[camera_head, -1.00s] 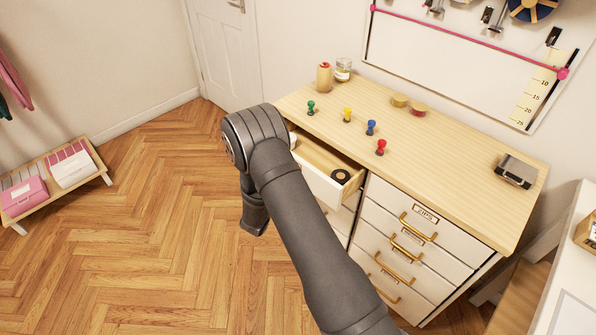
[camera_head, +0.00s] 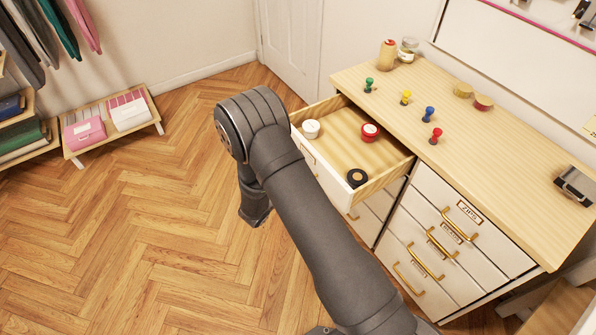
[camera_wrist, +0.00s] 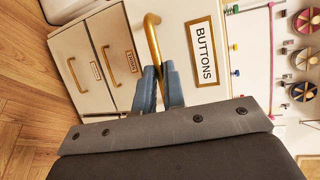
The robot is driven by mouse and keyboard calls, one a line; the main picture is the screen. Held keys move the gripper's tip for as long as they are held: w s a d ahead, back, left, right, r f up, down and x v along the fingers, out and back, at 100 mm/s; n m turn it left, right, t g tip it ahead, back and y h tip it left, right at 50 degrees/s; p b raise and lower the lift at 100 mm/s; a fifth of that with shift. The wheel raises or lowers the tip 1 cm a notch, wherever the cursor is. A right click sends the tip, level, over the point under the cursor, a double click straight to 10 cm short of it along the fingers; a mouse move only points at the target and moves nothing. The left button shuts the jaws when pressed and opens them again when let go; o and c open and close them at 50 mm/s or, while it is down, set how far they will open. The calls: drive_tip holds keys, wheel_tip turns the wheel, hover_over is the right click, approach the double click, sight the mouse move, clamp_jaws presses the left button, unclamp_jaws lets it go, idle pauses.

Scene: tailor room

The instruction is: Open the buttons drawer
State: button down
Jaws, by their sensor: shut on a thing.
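The buttons drawer (camera_head: 398,168) is the top left drawer of the wooden-topped cabinet and stands well open. Its white front carries a label reading BUTTONS (camera_wrist: 203,52) in the wrist view. Beside the label is a gold handle (camera_wrist: 152,38). My gripper (camera_wrist: 160,84) is shut on this handle, with its blue-grey fingers on either side of it. In the head view my dark arm hides the gripper and the handle. Inside the drawer are a white round container (camera_head: 311,128), a red one (camera_head: 370,132) and a black one (camera_head: 357,178).
The zips drawer (camera_head: 455,208) and the other drawers look closed. Green, yellow, blue and red pawn-shaped pieces (camera_head: 436,136) stand on the cabinet top (camera_head: 500,140). A low bench with a pink box (camera_head: 84,133) stands at the left. The floor (camera_head: 150,240) before the cabinet is clear.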

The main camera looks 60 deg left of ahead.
drive_tip(key=c, duration=1.5)
unclamp_jaws()
drive_tip(key=v, duration=1.7)
drive_tip(key=shift+s, duration=0.15)
drive_tip(key=x, duration=1.7)
drive_tip(key=shift+w, duration=0.2)
drive_tip(key=shift+s, duration=0.1)
drive_tip(key=v, duration=1.7)
